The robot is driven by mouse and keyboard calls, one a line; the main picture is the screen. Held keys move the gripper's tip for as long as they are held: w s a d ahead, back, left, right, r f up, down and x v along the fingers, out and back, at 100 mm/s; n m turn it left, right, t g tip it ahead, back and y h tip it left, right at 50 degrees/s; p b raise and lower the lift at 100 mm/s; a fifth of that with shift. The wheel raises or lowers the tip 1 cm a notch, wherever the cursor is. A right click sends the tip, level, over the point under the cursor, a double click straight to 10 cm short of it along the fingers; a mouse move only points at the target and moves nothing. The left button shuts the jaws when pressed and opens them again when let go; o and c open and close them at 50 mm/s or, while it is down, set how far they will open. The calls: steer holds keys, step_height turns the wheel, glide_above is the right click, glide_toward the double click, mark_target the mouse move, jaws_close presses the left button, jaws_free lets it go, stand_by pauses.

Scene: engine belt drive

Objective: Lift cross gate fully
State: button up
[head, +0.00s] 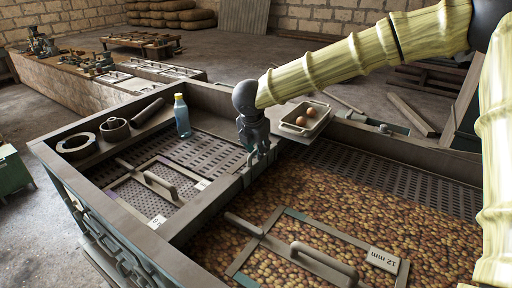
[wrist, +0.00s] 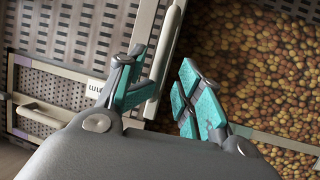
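A grey divider (head: 205,207) separates the slatted left bay from the right bay full of small brown round items; I take the cross gate to be part of it, but its outline is not clear. In the wrist view the divider (wrist: 143,30) carries a pale bar like a handle (wrist: 168,38). My gripper (head: 260,153) points down over the divider at its far part. In the wrist view my gripper (wrist: 160,80) has its teal-padded fingers apart, with the pale bar running between them. Whether either finger touches it cannot be told.
A framed panel marked 12 mm (head: 380,262) with a handle lies on the brown items (head: 370,215). A smaller handled panel (head: 140,190) lies in the left bay. A blue bottle (head: 182,117) and a tray with eggs (head: 303,118) stand on the rims near my gripper.

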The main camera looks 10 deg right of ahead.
steer(key=p+v, duration=0.4)
steer(key=v, duration=0.7)
steer(key=shift+r+p, duration=0.2)
steer(key=shift+p, duration=0.1)
stand_by(0.9)
steer(key=shift+s+r, duration=0.1)
steer(key=shift+s, duration=0.05)
stand_by(0.4)
steer(key=v, duration=1.1)
steer(key=shift+s+r, duration=0.2)
steer(key=shift+r, duration=0.15)
